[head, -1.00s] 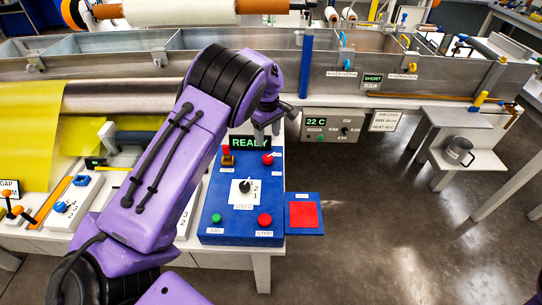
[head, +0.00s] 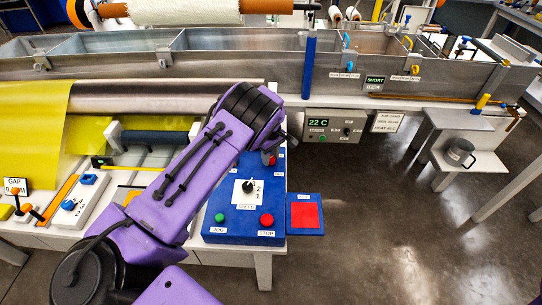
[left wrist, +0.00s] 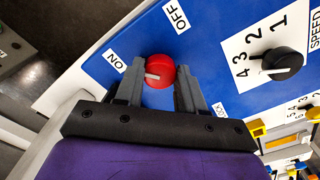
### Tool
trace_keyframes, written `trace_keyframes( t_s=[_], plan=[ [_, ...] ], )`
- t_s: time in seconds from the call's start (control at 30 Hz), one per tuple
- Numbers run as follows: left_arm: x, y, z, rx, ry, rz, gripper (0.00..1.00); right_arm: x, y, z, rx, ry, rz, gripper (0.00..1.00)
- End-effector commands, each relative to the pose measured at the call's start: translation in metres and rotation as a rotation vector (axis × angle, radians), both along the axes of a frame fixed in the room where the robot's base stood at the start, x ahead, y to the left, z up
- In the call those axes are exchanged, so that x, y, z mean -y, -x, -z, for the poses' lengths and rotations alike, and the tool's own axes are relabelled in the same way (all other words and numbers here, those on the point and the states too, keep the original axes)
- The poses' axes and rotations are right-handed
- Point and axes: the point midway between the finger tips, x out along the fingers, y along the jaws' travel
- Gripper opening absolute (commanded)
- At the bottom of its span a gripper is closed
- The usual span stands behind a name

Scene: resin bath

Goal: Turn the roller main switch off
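The roller main switch is a red round knob (left wrist: 160,72) with a white pointer bar, on the blue control panel (left wrist: 110,75). In the left wrist view its bar points left, nearer the ON label (left wrist: 115,60) than the OFF label (left wrist: 180,18). My left gripper (left wrist: 160,80) has a finger on each side of the knob; the fingers look open, and contact is not clear. In the head view the knob (head: 270,159) shows only partly below my left arm, which hides the panel's upper part and most of the gripper. My right gripper is not in view.
A black speed dial (head: 248,187), a green JOG button (head: 220,217) and a red STOP button (head: 266,220) are on the same panel. A red pad (head: 305,214) lies to its right. The metal bath (head: 250,65) runs behind.

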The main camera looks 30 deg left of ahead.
Motion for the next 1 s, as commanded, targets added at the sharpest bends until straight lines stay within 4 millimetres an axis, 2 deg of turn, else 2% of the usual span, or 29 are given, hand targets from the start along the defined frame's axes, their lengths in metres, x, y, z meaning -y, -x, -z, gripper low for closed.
trace_keyframes(
  t_s=[0.27, 0.47, 1.0],
  plan=[
    [0.0001, 0.0000, 0.0000, 0.000, 0.001, 0.017, 0.09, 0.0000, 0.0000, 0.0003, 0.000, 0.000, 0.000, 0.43],
    [0.0001, 0.0001, 0.0003, 0.000, 0.002, 0.097, 0.09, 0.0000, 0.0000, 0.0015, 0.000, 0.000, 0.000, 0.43],
    [-0.0003, 0.0012, 0.0008, -0.001, 0.001, 0.573, 0.09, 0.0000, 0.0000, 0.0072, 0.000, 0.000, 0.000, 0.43]
  ],
)
